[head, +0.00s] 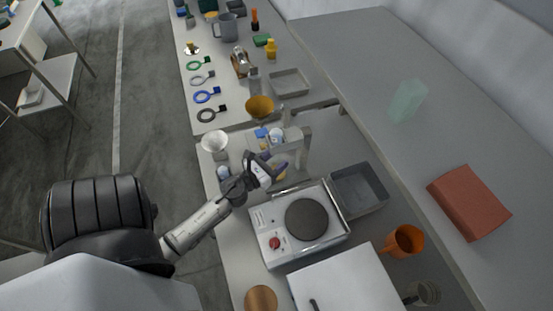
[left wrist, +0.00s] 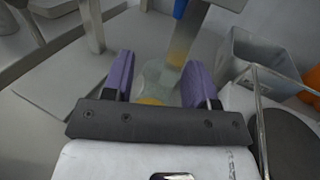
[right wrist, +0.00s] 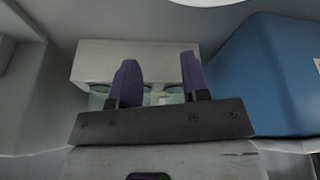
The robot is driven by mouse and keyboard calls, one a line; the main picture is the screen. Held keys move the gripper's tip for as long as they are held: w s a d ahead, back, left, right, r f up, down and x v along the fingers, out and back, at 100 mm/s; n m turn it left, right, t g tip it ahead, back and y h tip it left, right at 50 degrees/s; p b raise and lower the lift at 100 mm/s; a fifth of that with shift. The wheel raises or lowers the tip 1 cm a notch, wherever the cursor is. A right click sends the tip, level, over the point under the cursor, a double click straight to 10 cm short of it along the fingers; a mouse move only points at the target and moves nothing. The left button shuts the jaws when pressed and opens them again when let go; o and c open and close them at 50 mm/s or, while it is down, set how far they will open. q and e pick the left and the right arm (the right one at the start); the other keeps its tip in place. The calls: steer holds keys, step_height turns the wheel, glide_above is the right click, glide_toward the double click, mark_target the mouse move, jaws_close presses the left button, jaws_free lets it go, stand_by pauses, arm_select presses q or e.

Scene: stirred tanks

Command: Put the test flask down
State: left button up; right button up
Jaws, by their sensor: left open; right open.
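The test flask looks to be the clear glass vessel (left wrist: 157,82) with yellow liquid low in it, between the purple fingers of my left gripper in the left wrist view. My left gripper (left wrist: 158,68) is open around it, with a gap at the fingers; I cannot tell whether either finger touches. In the head view my left gripper (head: 275,171) is low over the bench, behind the hotplate (head: 306,219), and hides the flask there. My right gripper (right wrist: 158,70) is open and empty in the right wrist view, facing a pale box (right wrist: 150,55) with glassware partly hidden behind the fingers.
A grey bin (head: 357,190) stands right of the hotplate. A pale stand (head: 304,150) rises just behind my left gripper. A white funnel (head: 214,141) and an orange mug (head: 404,241) are nearby. A blue box (right wrist: 270,75) is close beside my right gripper.

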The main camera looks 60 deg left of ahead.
arm_select(q)
steer(key=b+v, duration=0.1)
steer(key=v, duration=0.2)
steer(key=shift+s+f, duration=0.15)
steer(key=shift+f, duration=0.05)
steer(key=shift+s+d+r, duration=0.1)
steer(key=shift+s+r, duration=0.05)
steer(key=shift+s, duration=0.1)
